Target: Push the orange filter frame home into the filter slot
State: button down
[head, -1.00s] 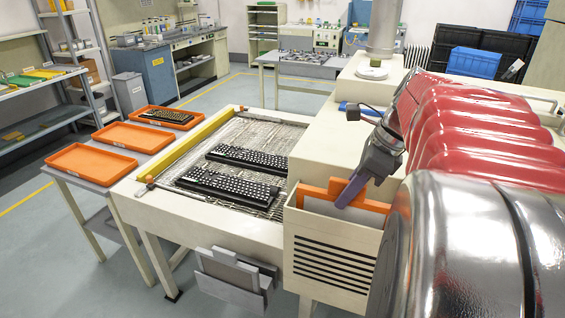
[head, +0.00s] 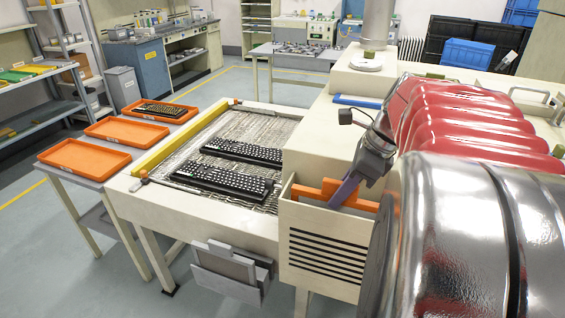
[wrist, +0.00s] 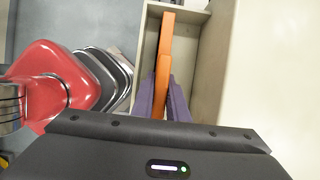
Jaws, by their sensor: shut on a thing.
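The orange filter frame (head: 312,192) stands in the filter slot (head: 290,187), an open-topped cream box on the front of the machine. Its lower part is hidden inside the box and its top bar shows at about the rim. My gripper (head: 345,192) is shut on the frame's raised tab from above. In the wrist view the purple fingers (wrist: 165,103) lie on both sides of the orange frame (wrist: 165,52), which runs lengthwise between the slot's walls (wrist: 202,45). How deep the frame's bottom edge sits is hidden.
The conveyor bed (head: 240,130) left of the slot carries two black keyboards (head: 222,182). Orange trays (head: 85,155) stand on a side table at the left. My red and chrome arm fills the right side.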

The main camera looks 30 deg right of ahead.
jog(key=shift+f, duration=1.55)
jog(key=shift+r, duration=0.15)
dwell(4.1)
